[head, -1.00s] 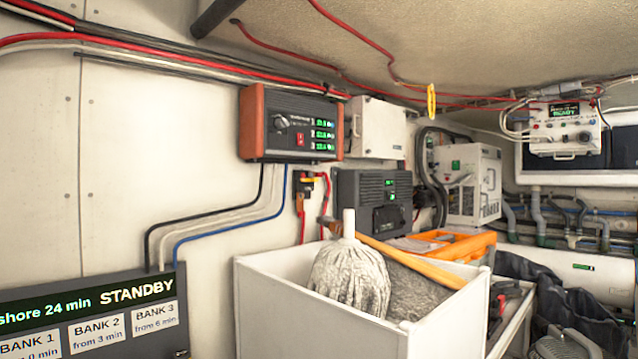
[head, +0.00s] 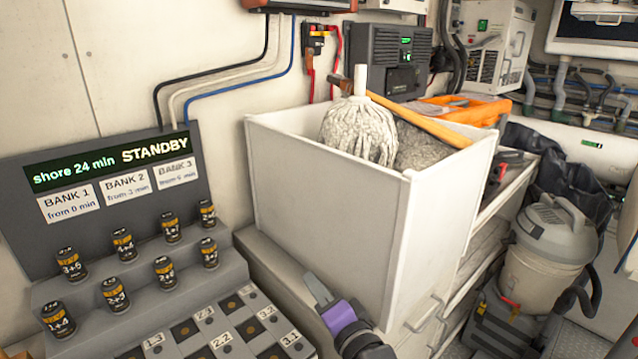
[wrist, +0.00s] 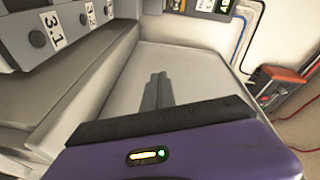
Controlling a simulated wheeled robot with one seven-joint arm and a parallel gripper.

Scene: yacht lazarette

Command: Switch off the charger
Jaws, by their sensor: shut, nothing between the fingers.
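The charger, a dark box with orange-red ends, is cut off at the top of the head view, where only its lower edge (head: 300,5) shows. Its face, with the knob and red switch, is out of the head view. A red-ended dark box that looks like the charger (wrist: 285,88) lies at the right of the wrist view, seen at a steep angle; I cannot make out its switch. My gripper (head: 318,289), with a purple body, is low in front of the white bin, well below the charger. Its fingers (wrist: 157,90) are together and empty.
A white bin (head: 330,190) holding a mop (head: 358,130) stands beside my gripper. A stepped grey rack with several small batteries (head: 116,295) and a STANDBY board (head: 115,185) is at left. Black, white and blue cables (head: 230,88) run up the wall. A vacuum (head: 540,250) stands right.

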